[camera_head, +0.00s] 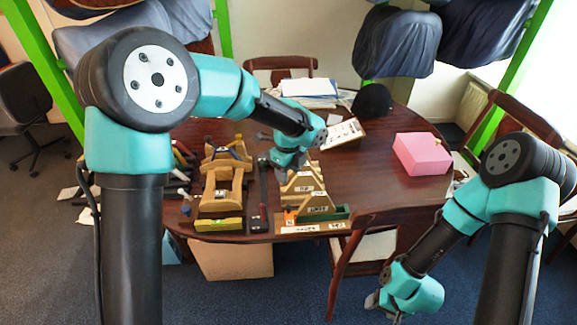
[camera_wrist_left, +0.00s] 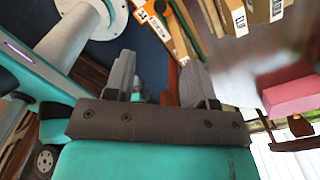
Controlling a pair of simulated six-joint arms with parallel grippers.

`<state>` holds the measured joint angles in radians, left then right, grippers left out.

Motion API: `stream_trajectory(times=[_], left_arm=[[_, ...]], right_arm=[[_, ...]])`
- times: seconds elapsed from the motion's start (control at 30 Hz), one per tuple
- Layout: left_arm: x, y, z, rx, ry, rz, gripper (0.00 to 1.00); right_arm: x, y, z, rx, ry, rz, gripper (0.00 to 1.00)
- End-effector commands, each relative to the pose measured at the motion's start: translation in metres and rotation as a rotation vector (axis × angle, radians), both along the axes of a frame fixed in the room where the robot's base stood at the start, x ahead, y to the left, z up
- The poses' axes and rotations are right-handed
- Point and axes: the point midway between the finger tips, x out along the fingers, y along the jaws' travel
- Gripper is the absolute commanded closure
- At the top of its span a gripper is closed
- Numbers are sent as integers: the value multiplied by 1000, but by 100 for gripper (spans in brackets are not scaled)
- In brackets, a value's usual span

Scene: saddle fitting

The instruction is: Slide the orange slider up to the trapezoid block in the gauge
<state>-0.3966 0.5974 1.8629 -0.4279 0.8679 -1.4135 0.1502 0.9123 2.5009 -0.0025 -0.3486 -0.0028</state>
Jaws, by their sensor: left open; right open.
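The orange slider (camera_head: 290,216) sits at the left end of the gauge (camera_head: 312,229), near the table's front edge. An orange piece with a white label, which looks like the slider (camera_wrist_left: 143,14), shows at the top of the left wrist view. A wooden trapezoid block (camera_head: 318,203) with a label stands just right of the slider; I cannot tell whether they touch. A green piece (camera_head: 338,213) lies at the gauge's right. My left gripper (camera_head: 283,160) is open and empty, behind the gauge; its spread fingers show in the left wrist view (camera_wrist_left: 158,85). My right gripper (camera_head: 374,301) is open, low in front of the table.
More wooden blocks (camera_head: 302,183) stand behind the gauge. A wooden frame (camera_head: 220,190) and a yellow level (camera_head: 218,225) lie left of it. A pink box (camera_head: 422,154) sits on the right, with bare tabletop between. A chair (camera_head: 385,218) stands at the front right.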

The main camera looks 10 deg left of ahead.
Motion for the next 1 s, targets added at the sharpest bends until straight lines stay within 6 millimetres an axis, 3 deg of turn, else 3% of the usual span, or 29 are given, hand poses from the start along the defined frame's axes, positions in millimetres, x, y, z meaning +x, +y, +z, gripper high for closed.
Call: stream_trajectory(times=[0.2,0.47,0.73,1.0], left_arm=[[0,0,18,-1,-1,0,50],[0,0,19,0,0,0,50],[1,3,17,-8,6,96,74],[4,17,8,-38,40,558,99]], right_arm=[[0,0,0,0,0,0,30],[0,0,0,0,0,0,30],[0,0,0,0,0,0,30],[0,0,0,0,0,0,30]])
